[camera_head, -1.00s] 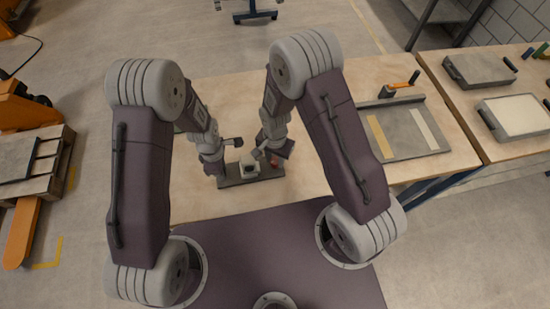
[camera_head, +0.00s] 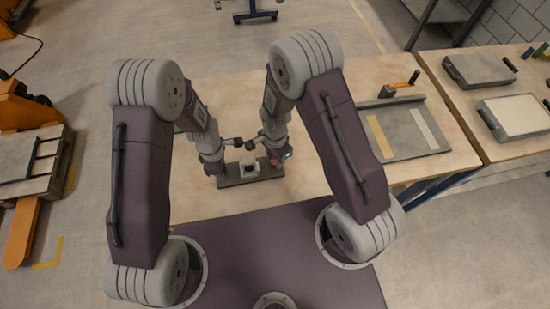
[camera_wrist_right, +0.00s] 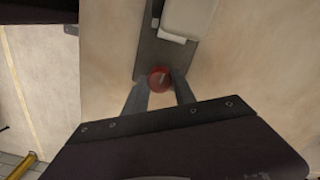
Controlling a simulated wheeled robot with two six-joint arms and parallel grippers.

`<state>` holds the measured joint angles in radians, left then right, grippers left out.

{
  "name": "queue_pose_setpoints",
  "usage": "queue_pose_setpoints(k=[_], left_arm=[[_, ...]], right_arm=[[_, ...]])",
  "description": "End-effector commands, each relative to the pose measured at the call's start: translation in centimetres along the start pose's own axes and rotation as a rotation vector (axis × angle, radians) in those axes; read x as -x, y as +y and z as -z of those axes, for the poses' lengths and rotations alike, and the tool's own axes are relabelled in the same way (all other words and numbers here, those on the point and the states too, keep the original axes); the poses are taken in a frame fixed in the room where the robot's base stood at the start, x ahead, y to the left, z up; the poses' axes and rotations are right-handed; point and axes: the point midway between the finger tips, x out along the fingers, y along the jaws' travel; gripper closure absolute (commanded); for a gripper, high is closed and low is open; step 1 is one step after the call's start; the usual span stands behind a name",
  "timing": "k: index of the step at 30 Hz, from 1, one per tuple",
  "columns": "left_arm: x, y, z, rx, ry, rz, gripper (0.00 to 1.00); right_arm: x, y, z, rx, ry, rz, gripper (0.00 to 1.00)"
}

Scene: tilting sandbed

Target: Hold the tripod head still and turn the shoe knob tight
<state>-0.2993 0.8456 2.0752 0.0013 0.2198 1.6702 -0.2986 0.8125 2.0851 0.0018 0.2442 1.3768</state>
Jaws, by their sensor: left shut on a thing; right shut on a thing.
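The tripod head (camera_head: 249,168) is a small pale block on a dark grey base plate (camera_head: 247,181) in the head view. It also shows at the top of the right wrist view (camera_wrist_right: 187,16). The round red knob (camera_wrist_right: 159,77) lies between the two fingers of my right gripper (camera_wrist_right: 158,86), which is shut on it. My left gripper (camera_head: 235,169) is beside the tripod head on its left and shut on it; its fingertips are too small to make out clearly.
The plate stands on a wooden table (camera_head: 310,185). To the right is a grey tray (camera_head: 404,146) with yellow and white strips, and a tool with an orange handle (camera_head: 398,86) behind it. The table is bare between plate and tray.

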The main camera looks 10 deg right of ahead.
Motion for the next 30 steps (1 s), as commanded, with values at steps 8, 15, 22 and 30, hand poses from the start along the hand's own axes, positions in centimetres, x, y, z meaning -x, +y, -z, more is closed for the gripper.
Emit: queue_pose_setpoints(k=[8,15,22,30], left_arm=[[0.0,0.0,0.0,-0.002,0.0,0.001,1.0],[0.0,0.0,0.0,-0.001,0.0,0.0,1.0],[0.1,0.0,0.0,-0.001,0.0,-0.001,1.0],[0.0,0.0,0.0,-0.001,0.0,-0.001,1.0]], right_arm=[[0.0,-0.1,0.0,0.001,0.0,0.002,0.63],[0.0,0.0,0.0,0.002,0.0,0.001,0.46],[1.1,-0.1,0.0,0.002,0.001,0.003,0.46],[7.8,-0.2,0.1,0.002,0.002,0.008,0.46]])
